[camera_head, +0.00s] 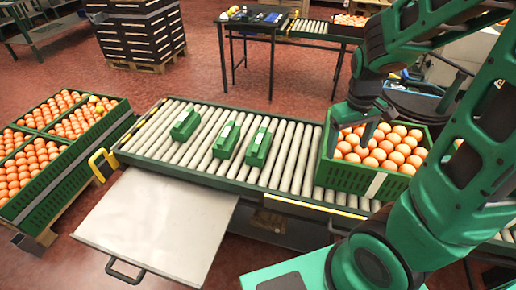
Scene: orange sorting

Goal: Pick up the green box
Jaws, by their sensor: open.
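Three small green boxes lie apart on the roller conveyor: a left one (186,125), a middle one (226,140) and a right one (258,147). Each has a pale strip on top. The view does not show which one is meant by the green box. My gripper (352,136) points down over the left part of a green crate (346,178) full of oranges, to the right of the small boxes. It is open and holds nothing that I can see. My arm hides part of the crate's back edge.
The roller conveyor (293,170) has free rollers around the small boxes. A metal sheet (160,222) with a handle juts out in front. Crates of oranges (92,150) stand at the left. A dark table (252,30) and stacked black crates (140,38) are behind.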

